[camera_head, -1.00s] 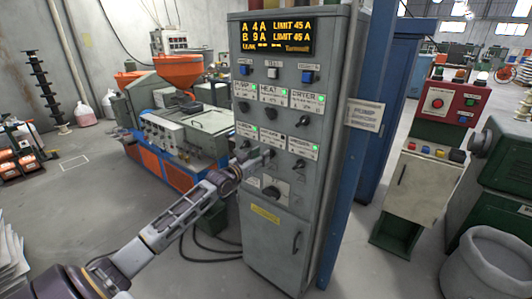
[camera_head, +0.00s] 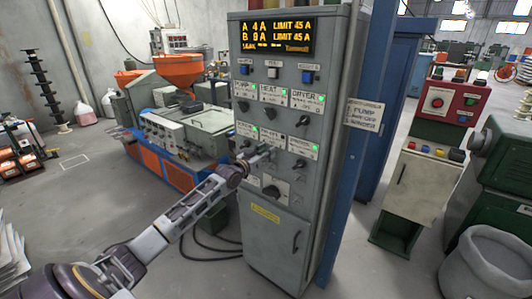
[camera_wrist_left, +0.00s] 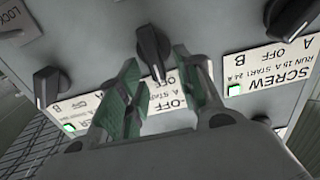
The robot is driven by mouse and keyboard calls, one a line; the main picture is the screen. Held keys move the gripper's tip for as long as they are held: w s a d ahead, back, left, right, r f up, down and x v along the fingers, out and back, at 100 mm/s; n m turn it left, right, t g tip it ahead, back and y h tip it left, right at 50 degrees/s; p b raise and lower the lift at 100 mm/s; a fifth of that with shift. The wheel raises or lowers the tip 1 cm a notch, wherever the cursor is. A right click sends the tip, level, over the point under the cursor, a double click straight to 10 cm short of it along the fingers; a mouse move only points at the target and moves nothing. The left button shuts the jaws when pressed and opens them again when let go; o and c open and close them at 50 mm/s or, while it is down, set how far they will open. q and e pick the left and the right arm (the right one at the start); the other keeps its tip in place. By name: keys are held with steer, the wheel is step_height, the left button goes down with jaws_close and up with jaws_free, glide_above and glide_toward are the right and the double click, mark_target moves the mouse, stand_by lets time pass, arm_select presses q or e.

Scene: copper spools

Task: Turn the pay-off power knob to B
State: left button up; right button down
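The grey control cabinet (camera_head: 270,222) stands in the middle of the head view. My left gripper (camera_head: 267,152) is at its front, by the middle label of the second row. In the left wrist view, which shows the labels upside down, the black pay-off knob (camera_wrist_left: 152,50) sits between the two open fingers of my left gripper (camera_wrist_left: 158,72). I cannot tell whether they touch it. The pay-off label (camera_wrist_left: 172,100) is partly hidden by the fingers; its lamp is not visible there. My right gripper is not in view.
Neighbouring knobs (camera_wrist_left: 46,86) and the screw label (camera_wrist_left: 270,70) are close beside my fingers. A blue post (camera_head: 345,200) stands right of the cabinet; an orange and blue machine (camera_head: 165,160) is behind on the left.

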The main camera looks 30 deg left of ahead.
arm_select(q)
steer(key=shift+c, duration=0.4)
jaws_close()
steer(key=shift+d+m, duration=0.1)
steer(key=shift+m, duration=0.3)
steer(key=m, duration=0.2)
steer(key=d+m, duration=0.1)
steer(key=m, duration=0.5)
steer(key=shift+d+f, duration=0.25)
steer(key=shift+f, duration=0.1)
steer(key=shift+o, duration=0.4)
jaws_free()
